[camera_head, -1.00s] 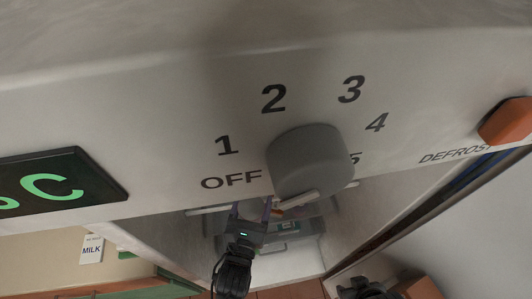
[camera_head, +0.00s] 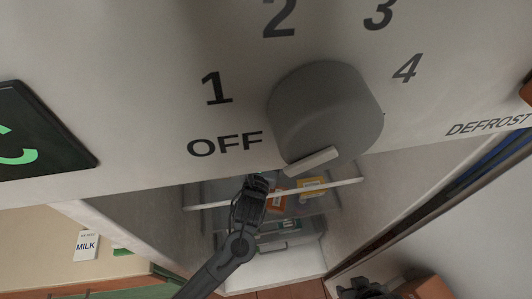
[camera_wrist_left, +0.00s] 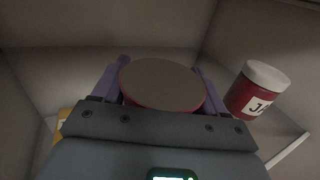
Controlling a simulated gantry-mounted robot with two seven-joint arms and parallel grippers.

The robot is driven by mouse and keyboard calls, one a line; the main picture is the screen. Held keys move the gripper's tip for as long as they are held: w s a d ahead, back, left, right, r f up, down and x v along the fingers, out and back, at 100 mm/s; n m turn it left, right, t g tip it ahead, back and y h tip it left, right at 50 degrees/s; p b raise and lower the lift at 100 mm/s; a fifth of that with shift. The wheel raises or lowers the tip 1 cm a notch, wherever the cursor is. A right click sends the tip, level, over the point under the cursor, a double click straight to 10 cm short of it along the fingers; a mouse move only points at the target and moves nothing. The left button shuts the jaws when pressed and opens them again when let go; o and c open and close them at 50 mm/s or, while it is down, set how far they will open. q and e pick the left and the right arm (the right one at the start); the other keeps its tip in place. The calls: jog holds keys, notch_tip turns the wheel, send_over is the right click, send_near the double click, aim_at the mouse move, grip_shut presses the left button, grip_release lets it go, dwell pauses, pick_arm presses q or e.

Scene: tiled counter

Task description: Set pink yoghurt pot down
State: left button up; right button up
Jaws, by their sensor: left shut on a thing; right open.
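The pink yoghurt pot (camera_wrist_left: 160,84) shows in the left wrist view as a grey-brown round top with a thin pink-red edge. My left gripper (camera_wrist_left: 162,88) is shut on it, with a purple finger at each side. The pot's underside is hidden. In the head view my left arm reaches up into the open fridge (camera_head: 340,215), and its fingers and the pot are hidden behind the control panel. My right gripper (camera_head: 365,288) is a dark shape at the bottom edge, open, well outside the fridge compartment and only partly in view.
A red jar with a white lid (camera_wrist_left: 257,90) stands right of the pot. Yellow (camera_head: 313,187) and orange (camera_head: 277,203) items sit inside the fridge near a pale shelf edge (camera_head: 345,183). The control panel with its grey knob (camera_head: 325,110) overhangs the opening. A milk sign (camera_head: 87,245) is at left.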

pick_arm(q)
jog(key=shift+w+f, duration=0.2)
jog(key=shift+f, duration=0.5)
jog(key=shift+s+f, duration=0.1)
jog(key=shift+s, duration=0.1)
jog(key=shift+w, duration=0.1)
jog(key=shift+f, duration=0.1)
jog(key=o, duration=1.1)
